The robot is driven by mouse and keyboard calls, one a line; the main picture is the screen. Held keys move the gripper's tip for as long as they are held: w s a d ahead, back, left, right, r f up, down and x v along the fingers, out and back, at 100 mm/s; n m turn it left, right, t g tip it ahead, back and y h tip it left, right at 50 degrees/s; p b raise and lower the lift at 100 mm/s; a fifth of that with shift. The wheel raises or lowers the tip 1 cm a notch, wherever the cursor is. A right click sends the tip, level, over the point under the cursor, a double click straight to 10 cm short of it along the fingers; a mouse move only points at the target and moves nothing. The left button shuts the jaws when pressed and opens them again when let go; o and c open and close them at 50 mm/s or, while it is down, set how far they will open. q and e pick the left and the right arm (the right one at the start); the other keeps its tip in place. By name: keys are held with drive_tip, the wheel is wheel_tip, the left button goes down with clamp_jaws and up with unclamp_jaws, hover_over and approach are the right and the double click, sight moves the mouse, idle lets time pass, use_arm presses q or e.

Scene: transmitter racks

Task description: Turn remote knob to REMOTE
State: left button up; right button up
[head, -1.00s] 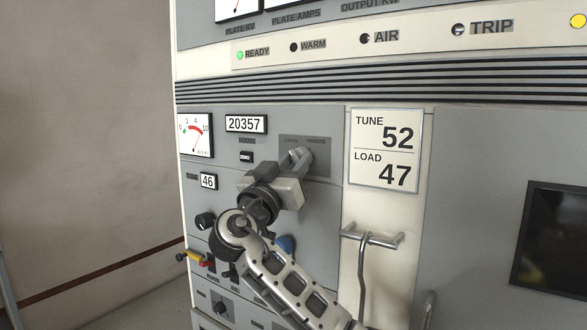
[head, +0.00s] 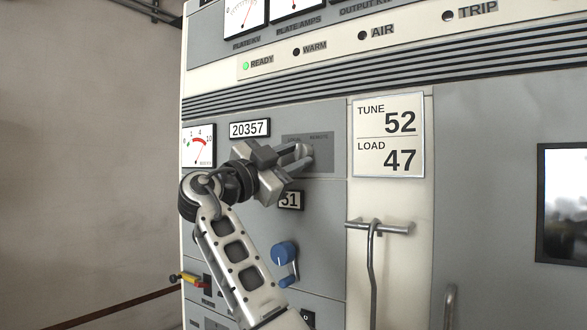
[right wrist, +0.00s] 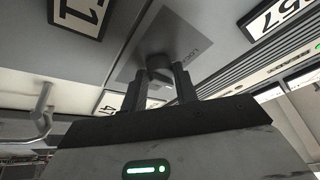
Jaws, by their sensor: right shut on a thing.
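The grey LOCAL/REMOTE plate (head: 323,163) is on the cabinet front, right of and just below the 20357 counter. My right gripper (head: 303,153) reaches it from the left, with its fingers at the plate. In the right wrist view, the dark remote knob (right wrist: 158,64) sits on the plate between the tips of my right gripper (right wrist: 159,80), which is shut on it. In the head view the fingers hide the knob and most of the LOCAL label, so its pointing direction cannot be told. My left gripper is not in view.
A T-shaped metal handle (head: 379,227) sticks out below the TUNE/LOAD card (head: 389,136). A red and yellow part (head: 187,279) sticks out at the cabinet's left edge. Left of the cabinet is open room.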

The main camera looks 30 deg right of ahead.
drive_tip(key=m, duration=0.1)
drive_tip(key=m+g+p, duration=0.1)
drive_tip(key=m, duration=0.1)
drive_tip(key=m+g+y+p, duration=0.1)
drive_tip(key=shift+w+a+r+m, duration=0.1)
drive_tip(key=shift+w+r+m, duration=0.05)
drive_tip(key=shift+r+m, duration=0.2)
drive_tip(key=shift+m+g+p, duration=0.3)
drive_tip(key=shift+m+p, duration=0.3)
drive_tip(key=shift+m, duration=0.35)
drive_tip(key=shift+m+g+y+p, duration=0.4)
drive_tip(key=shift+m+y+p, duration=0.3)
drive_tip(key=shift+m, duration=0.6)
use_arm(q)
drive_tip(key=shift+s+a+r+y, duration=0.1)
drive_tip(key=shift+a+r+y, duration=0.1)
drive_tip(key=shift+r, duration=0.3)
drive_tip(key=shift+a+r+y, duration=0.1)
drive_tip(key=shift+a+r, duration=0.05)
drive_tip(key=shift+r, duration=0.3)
use_arm(e)
drive_tip(key=shift+w+m, duration=0.1)
drive_tip(key=shift+m, duration=0.2)
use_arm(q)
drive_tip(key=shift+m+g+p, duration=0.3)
use_arm(e)
drive_tip(key=o, duration=1)
